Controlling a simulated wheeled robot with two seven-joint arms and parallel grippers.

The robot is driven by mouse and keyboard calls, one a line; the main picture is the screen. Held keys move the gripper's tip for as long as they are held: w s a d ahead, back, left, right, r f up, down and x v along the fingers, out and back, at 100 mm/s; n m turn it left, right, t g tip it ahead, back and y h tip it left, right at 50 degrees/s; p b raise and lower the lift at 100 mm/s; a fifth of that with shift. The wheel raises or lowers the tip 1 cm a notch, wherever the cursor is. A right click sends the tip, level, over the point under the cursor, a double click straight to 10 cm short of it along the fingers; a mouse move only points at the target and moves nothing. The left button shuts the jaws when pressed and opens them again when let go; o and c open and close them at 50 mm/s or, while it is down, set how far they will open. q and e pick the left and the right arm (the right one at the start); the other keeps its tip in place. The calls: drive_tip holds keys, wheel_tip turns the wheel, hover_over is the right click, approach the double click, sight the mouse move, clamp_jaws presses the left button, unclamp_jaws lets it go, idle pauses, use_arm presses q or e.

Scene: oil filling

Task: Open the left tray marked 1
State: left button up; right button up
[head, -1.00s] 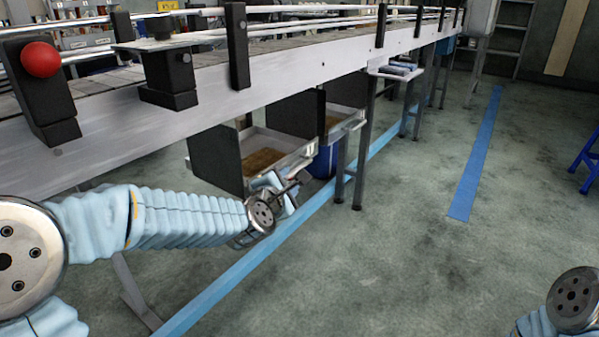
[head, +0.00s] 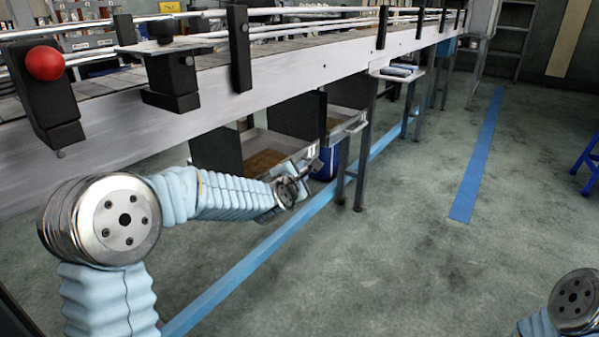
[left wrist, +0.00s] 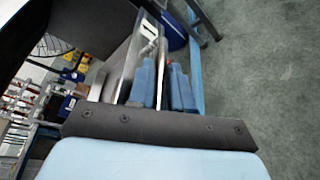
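Two metal trays hang under the conveyor in the head view. The nearer, left tray (head: 290,141) has a dark side box and brown contents, and looks shut or nearly so. I cannot read the number on it. My left gripper (head: 309,163) is at the front end of this tray. In the left wrist view, the gripper's blue finger pads (left wrist: 163,86) are close together, with a thin pale bar, the tray handle (left wrist: 161,55), between them. The pads hide part of it. My right gripper is out of view; only a joint of that arm shows.
The second tray (head: 346,127) sits just beyond, with a blue bin (head: 325,163) below it. Conveyor legs (head: 362,170) stand to the right. The conveyor rail (head: 120,125) runs above my left arm. The floor (head: 400,250) to the right is open.

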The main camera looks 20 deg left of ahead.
use_arm(q)
clamp_jaws()
drive_tip(key=s+d, duration=0.4)
drive_tip(key=d, duration=0.7)
drive_tip(key=s+d, duration=0.4)
drive_tip(key=d, duration=0.7)
drive_tip(key=shift+s+d, duration=0.15)
drive_tip(key=shift+d, duration=0.25)
drive_tip(key=shift+o, duration=2.2)
unclamp_jaws()
